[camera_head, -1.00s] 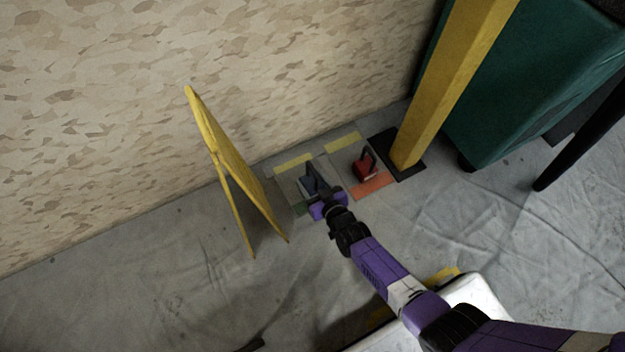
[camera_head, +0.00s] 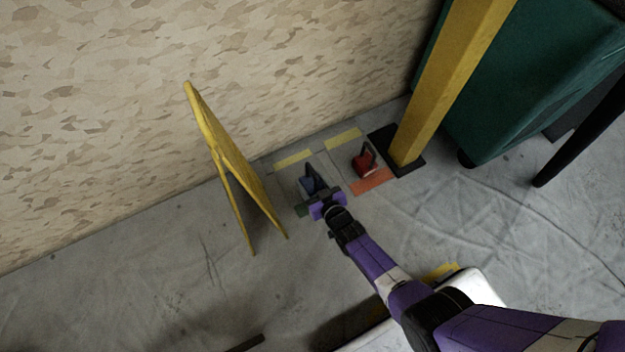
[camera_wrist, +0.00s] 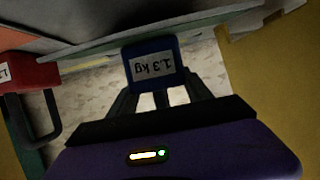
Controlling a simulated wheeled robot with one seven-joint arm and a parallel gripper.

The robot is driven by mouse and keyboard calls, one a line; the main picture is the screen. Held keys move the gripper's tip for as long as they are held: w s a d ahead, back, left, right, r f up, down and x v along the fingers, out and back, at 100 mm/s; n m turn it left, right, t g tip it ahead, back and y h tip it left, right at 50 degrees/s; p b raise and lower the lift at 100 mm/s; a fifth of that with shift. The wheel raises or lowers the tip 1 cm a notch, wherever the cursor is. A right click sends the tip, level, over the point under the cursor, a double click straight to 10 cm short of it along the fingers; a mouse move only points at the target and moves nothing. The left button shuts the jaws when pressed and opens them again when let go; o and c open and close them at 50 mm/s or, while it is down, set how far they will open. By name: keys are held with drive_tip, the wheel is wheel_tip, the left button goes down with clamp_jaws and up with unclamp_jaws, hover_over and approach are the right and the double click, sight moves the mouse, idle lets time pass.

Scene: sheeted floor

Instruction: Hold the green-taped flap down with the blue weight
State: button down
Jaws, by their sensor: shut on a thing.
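The blue weight (camera_head: 309,182) is in my gripper (camera_head: 318,194), over the left flap (camera_head: 288,184). The green tape (camera_head: 301,210) marks that flap's near edge and is partly hidden by my gripper. In the wrist view the blue weight (camera_wrist: 150,60) shows upside down with a "1.3 kg" label, and my gripper's fingers (camera_wrist: 160,98) are shut on its handle. The weight is at or just above the flap; I cannot tell whether they touch.
A red weight (camera_head: 363,160) stands on the neighbouring flap with orange-red tape (camera_head: 373,182). A yellow folding sign (camera_head: 222,150) stands close on the left. A yellow post (camera_head: 445,85) on a black base and a green bin (camera_head: 535,85) are on the right. The wall is behind.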

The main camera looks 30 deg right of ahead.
drive_tip(key=shift+w+d+f, duration=0.1)
drive_tip(key=shift+d+f, duration=0.1)
drive_tip(key=shift+f, duration=0.6)
drive_tip(key=shift+a+f, duration=0.2)
drive_tip(key=shift+f, duration=0.1)
drive_tip(key=shift+c, duration=2.4)
unclamp_jaws()
drive_tip(key=shift+o, duration=0.6)
drive_tip(key=shift+s+f, duration=0.2)
drive_tip(key=shift+f, duration=0.1)
drive_tip(key=p+v, duration=0.2)
drive_tip(key=v, duration=0.1)
drive_tip(key=p+v, duration=0.3)
drive_tip(key=shift+s+r, duration=0.1)
drive_tip(key=shift+r, duration=0.4)
drive_tip(key=shift+s+p, duration=0.35)
drive_tip(key=shift+s, duration=0.2)
